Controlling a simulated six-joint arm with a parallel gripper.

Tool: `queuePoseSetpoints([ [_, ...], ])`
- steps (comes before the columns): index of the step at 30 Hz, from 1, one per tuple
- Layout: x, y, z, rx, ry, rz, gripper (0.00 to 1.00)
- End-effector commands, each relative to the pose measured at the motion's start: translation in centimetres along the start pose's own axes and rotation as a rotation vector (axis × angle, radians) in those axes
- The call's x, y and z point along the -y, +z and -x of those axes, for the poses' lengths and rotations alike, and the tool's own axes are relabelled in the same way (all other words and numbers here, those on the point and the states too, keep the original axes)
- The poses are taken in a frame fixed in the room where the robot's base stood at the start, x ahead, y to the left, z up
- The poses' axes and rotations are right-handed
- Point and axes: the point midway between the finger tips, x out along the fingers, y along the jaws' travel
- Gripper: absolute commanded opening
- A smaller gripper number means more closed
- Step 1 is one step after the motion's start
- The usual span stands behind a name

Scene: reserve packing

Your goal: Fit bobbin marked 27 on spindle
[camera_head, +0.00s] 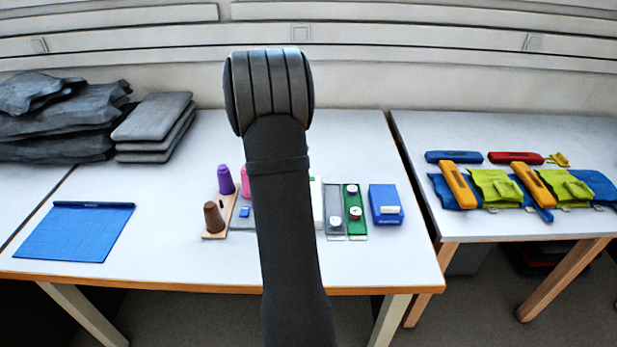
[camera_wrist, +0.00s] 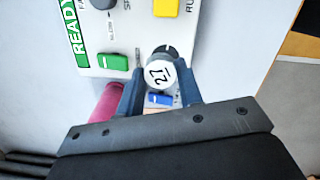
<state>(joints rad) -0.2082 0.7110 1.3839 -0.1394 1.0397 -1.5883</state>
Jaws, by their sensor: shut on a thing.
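In the wrist view a round bobbin with a white face marked 27 (camera_wrist: 160,74) sits between the two fingertips of my gripper (camera_wrist: 160,84). The gripper is shut on it. A dark part shows just above the bobbin's white face. A pale machine panel (camera_wrist: 122,42) with a READY label lies right beside the bobbin. I cannot make out the spindle clearly, nor whether the bobbin touches the panel. In the head view my own arm hides the gripper, the bobbin and most of the machine.
The panel carries a green button (camera_wrist: 113,62) and a yellow button (camera_wrist: 166,7). A pink spool (camera_wrist: 104,104) stands left of my fingers. In the head view, purple (camera_head: 225,180) and brown (camera_head: 214,217) spools stand left; a green tray (camera_head: 355,226) and blue box (camera_head: 385,204) lie right.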

Motion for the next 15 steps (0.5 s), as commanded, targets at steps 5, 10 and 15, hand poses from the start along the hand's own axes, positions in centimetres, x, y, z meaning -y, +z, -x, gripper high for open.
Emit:
queuePoseSetpoints([
  [5,0.2,-1.6,0.1,0.0,0.004,0.031,0.12],
  [10,0.3,-1.7,-0.5,0.0,0.003,0.032,0.12],
  [15,0.3,-1.8,-1.7,0.0,0.003,0.032,0.12],
])
